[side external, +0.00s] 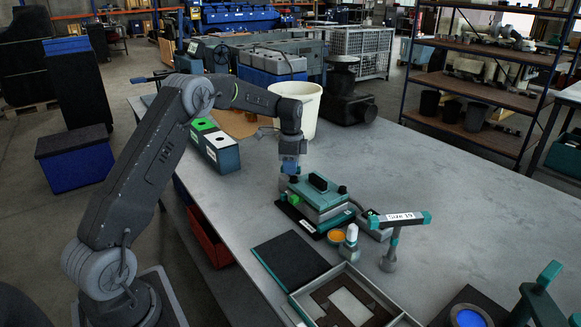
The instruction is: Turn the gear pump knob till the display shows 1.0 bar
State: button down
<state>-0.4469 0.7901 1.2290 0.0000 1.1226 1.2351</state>
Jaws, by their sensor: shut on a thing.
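The gear pump (318,198) appears to be the teal and grey unit with a black top handle, standing on a dark base on the bench. My gripper (290,172) points down at the back left end of this unit. It is shut on what seems to be the knob, which the fingers and the small scale mostly hide. A bright green part (294,200) shows just below the gripper. I cannot make out a display or a pressure reading in this view.
A stand labelled "Size 19" (400,219), a small white-topped bottle (350,240) and an orange-topped round part (336,236) stand in front of the unit. A gasket tray (296,298) lies nearer. A cream bucket (301,92) stands behind.

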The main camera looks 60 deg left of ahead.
jog(key=shift+m, duration=0.9)
jog(key=m, duration=0.3)
jog(key=shift+m, duration=1.2)
jog(key=m, duration=0.3)
jog(key=shift+m, duration=0.3)
jog(key=c, duration=1.4)
grip_release()
jog(key=shift+o, duration=0.3)
jog(key=o, duration=0.3)
